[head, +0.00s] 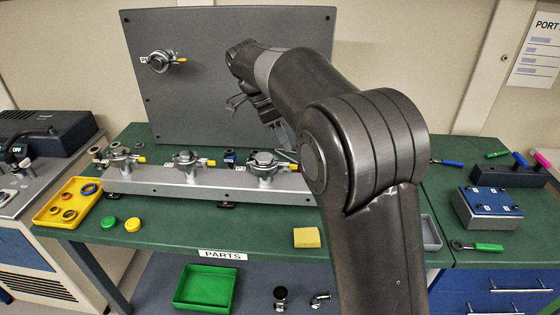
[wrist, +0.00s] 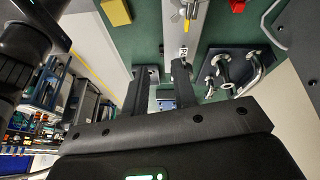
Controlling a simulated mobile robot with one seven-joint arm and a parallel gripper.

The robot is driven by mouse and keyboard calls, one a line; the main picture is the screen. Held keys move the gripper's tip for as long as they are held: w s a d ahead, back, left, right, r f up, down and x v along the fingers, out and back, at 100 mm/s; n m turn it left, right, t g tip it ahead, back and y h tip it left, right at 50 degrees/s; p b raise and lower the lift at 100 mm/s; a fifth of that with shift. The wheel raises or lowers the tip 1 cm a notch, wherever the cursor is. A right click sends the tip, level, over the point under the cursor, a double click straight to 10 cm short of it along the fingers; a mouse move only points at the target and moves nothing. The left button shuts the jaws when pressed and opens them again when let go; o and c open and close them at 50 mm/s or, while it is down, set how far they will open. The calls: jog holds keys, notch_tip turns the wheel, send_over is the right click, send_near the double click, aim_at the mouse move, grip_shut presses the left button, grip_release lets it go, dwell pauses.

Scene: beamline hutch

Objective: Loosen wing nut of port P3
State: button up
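Three clamped ports stand along a grey rail (head: 200,186) on the green bench. The rightmost clamp (head: 264,161) has a yellow wing nut (head: 288,166) on its right side; its small label is too small to read, so I cannot confirm it is P3. In the wrist view a yellow wing nut (wrist: 175,16) shows at the top, on the rail, beyond my fingertips. My gripper (wrist: 165,72) has its two fingers apart with nothing held between them. It is apart from the wing nut. In the head view my arm hides most of the gripper.
A grey upright panel (head: 220,100) behind the rail carries another clamp (head: 159,61). A yellow sponge (head: 307,237) lies in front of the rail. A yellow tray (head: 52,217) of rings is at left, a blue-topped box (head: 487,207) at right. Metal fittings (wrist: 228,70) stand beside the rail.

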notch_tip(320, 180, down, 5)
jog(key=s+d+n+h, duration=0.2)
jog(key=s+n+h, duration=0.1)
jog(key=n+h, duration=0.1)
jog(key=n+t+y, duration=0.1)
jog(key=n+t, duration=1.7)
jog(key=n, duration=0.9)
send_near(285, 170)
jog(key=x, duration=0.7)
jog(key=shift+w+y, duration=0.15)
jog(key=shift+y, duration=0.15)
jog(key=shift+d, duration=0.1)
grip_shut()
